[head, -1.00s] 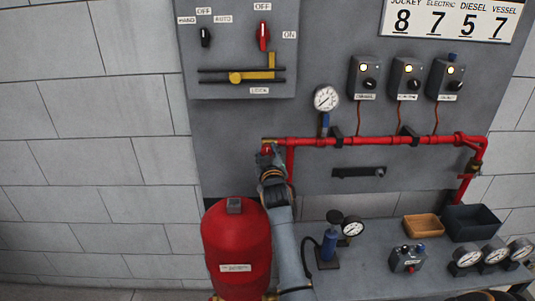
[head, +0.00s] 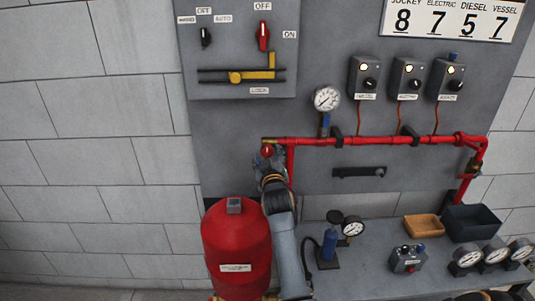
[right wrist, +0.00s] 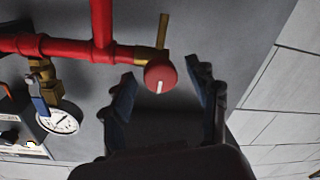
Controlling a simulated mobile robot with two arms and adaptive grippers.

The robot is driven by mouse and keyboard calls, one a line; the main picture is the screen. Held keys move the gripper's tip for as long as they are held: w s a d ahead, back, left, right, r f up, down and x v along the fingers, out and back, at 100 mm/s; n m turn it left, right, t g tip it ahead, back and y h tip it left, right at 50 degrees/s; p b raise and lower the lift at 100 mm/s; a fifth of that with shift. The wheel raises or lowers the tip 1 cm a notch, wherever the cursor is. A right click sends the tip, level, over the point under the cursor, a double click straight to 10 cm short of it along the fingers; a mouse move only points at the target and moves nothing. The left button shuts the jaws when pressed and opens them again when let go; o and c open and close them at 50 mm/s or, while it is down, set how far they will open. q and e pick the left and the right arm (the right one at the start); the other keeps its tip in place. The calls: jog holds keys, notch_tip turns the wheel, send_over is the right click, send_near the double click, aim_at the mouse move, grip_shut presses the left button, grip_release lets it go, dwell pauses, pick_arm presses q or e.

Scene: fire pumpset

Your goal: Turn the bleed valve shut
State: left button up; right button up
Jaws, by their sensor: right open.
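The bleed valve is a round red knob with a white mark (right wrist: 161,74), on a brass fitting at the end of the red pipe. In the head view the red knob (head: 267,151) shows at the pipe's left end, just above my right gripper (head: 268,162). In the right wrist view my right gripper (right wrist: 166,95) is open, with one dark finger on each side below the knob. The knob sits near the fingertips, between them in the picture; I see no clear contact. My left gripper is not in view.
The red pipe (head: 365,140) runs right along the grey panel. A gauge with a blue-handled valve (head: 326,100) is right of the knob. A red tank (head: 237,245) stands below left. A bench (head: 365,265) holds gauges and bins.

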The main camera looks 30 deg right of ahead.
jog(key=v, duration=0.5)
jog(key=shift+s+a, duration=0.2)
jog(key=shift+s, duration=0.15)
jog(key=shift+f, duration=0.1)
